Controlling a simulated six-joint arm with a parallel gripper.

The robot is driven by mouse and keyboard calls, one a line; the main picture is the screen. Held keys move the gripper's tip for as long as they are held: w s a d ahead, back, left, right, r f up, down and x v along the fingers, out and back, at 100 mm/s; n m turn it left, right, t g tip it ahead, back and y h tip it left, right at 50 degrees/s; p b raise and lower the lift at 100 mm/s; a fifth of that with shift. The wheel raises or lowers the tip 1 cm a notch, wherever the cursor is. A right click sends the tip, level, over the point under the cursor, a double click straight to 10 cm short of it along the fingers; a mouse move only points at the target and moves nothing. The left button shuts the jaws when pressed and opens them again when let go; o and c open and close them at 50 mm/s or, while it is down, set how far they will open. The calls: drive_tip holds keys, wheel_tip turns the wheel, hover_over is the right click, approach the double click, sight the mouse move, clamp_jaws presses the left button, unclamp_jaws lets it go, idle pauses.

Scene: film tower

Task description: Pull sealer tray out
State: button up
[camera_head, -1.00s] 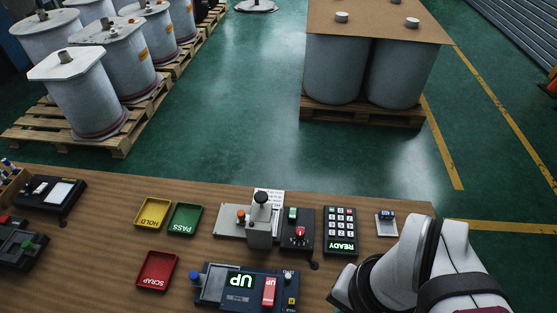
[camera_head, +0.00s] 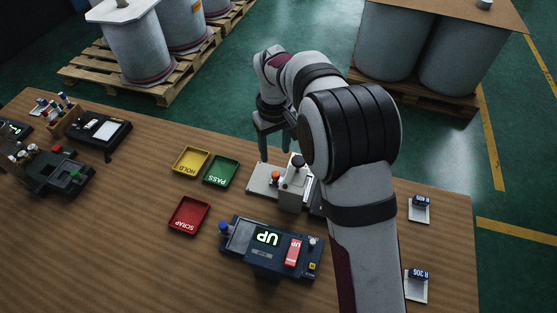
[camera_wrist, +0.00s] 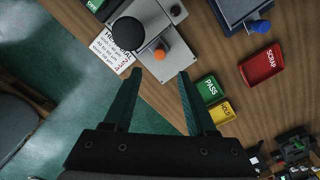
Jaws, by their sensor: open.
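The sealer is a grey bench device with a black round knob on top; in the head view its body (camera_head: 292,197) is partly hidden by my arm. A flat grey plate (camera_head: 259,185), seemingly its tray, extends left from it and carries an orange knob (camera_head: 275,175). In the wrist view the plate (camera_wrist: 150,70) lies just beyond my fingertips, with the orange knob (camera_wrist: 160,51) and black knob (camera_wrist: 128,33) ahead. My gripper (camera_wrist: 157,77) is open and empty, fingers spread; in the head view (camera_head: 276,145) it hangs above the table's far edge behind the plate. Contact with the plate cannot be told.
Yellow HOLD (camera_head: 190,162), green PASS (camera_head: 221,171) and red SCRAP (camera_head: 188,216) trays sit left of the sealer. A dark device with an UP display (camera_head: 269,248) stands in front. A printed card (camera_wrist: 112,50) lies beside the sealer. Bare table lies front left (camera_head: 110,235).

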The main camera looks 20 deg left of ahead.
sight(275, 174)
wheel_tip(275, 174, down, 10)
drive_tip(key=shift+r, duration=0.25)
clamp_jaws()
idle(1.3)
